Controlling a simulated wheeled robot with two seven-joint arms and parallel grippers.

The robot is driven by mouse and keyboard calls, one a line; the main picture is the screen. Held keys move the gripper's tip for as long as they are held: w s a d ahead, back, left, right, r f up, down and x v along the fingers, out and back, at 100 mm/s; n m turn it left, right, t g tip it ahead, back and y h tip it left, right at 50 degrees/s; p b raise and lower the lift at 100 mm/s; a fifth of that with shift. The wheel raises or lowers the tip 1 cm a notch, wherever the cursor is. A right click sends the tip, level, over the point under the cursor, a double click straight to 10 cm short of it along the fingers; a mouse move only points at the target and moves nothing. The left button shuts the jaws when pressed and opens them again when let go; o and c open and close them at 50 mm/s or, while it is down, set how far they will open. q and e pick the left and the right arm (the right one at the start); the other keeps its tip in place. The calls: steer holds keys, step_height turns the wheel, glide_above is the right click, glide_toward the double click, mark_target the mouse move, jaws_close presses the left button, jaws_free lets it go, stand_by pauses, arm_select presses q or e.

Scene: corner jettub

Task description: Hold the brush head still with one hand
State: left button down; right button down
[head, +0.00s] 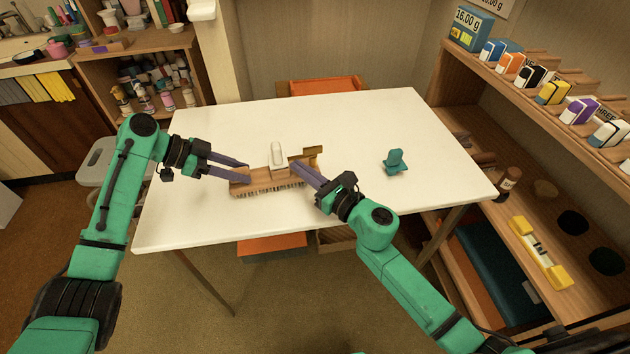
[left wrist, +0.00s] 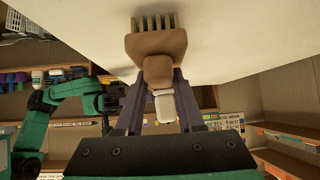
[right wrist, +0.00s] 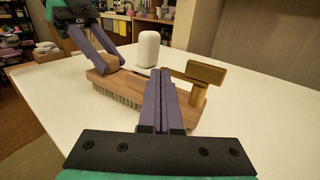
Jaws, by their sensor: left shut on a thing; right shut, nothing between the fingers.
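The brush head (head: 268,189) is a long wooden block with bristles underneath, near the middle of the white table. My left gripper (head: 245,172) is shut on the rounded wooden knob at its left end; the left wrist view shows the knob (left wrist: 158,70) between the fingers. My right gripper (head: 296,166) is shut and empty at the right part of the brush head, which also shows in the right wrist view (right wrist: 117,86). Its fingers hide part of the block; I cannot tell whether they touch it. A brass T-shaped piece (right wrist: 205,74) stands upright by the block's right end.
A white rounded piece (right wrist: 147,48) stands at the brush head's far side. A teal object (head: 396,162) sits on the table (head: 420,195) to the right, with bare surface around it. Shelves with boxes stand beyond the table's right edge.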

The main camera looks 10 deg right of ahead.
steer(key=s+d, duration=0.1)
steer(key=s, duration=1.2)
steer(key=shift+s+d, duration=0.15)
steer(key=shift+s, duration=0.15)
arm_select(q)
steer(key=shift+c, duration=2.2)
jaws_free()
steer(key=shift+f, duration=0.1)
arm_select(e)
steer(key=shift+w, duration=0.1)
